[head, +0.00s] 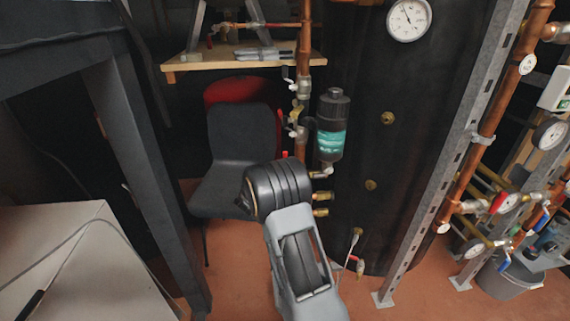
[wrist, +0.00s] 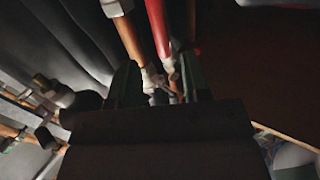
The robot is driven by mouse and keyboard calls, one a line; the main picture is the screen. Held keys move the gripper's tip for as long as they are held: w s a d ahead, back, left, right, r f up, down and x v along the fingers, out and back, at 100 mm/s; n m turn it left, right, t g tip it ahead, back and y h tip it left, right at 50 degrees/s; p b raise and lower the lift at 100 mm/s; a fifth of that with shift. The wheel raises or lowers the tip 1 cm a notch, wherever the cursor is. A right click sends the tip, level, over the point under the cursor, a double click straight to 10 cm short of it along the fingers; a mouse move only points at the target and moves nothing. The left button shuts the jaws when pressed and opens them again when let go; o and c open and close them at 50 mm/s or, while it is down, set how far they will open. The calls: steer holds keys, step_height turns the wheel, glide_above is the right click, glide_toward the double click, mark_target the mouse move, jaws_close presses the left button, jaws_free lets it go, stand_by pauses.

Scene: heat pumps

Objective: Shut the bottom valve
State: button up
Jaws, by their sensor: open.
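In the wrist view my gripper (wrist: 160,84) is open. Its two dark green fingers stand on either side of a metal valve body (wrist: 152,78) on a copper pipe (wrist: 130,38). A long red valve handle (wrist: 158,28) runs up from between the fingers, beside the pipe; I cannot tell whether a finger touches it. In the head view my dark wrist hides the fingers and the lower pipe. A red handle tip (head: 285,155) shows just above my wrist. Higher valves (head: 299,131) sit on the same pipe. A red-handled valve (head: 360,267) is low by the tank.
A black tank (head: 400,130) stands right of the pipe, with a dark filter canister (head: 332,125) close to my wrist. A grey chair (head: 238,140) is behind on the left. A metal post (head: 450,150) rises on the right. Red floor lies open below.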

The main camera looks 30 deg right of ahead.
steer(key=b+x, duration=0.1)
steer(key=x, duration=0.6)
steer(key=shift+w+d, duration=0.2)
steer(key=shift+d, duration=0.1)
jaws_close()
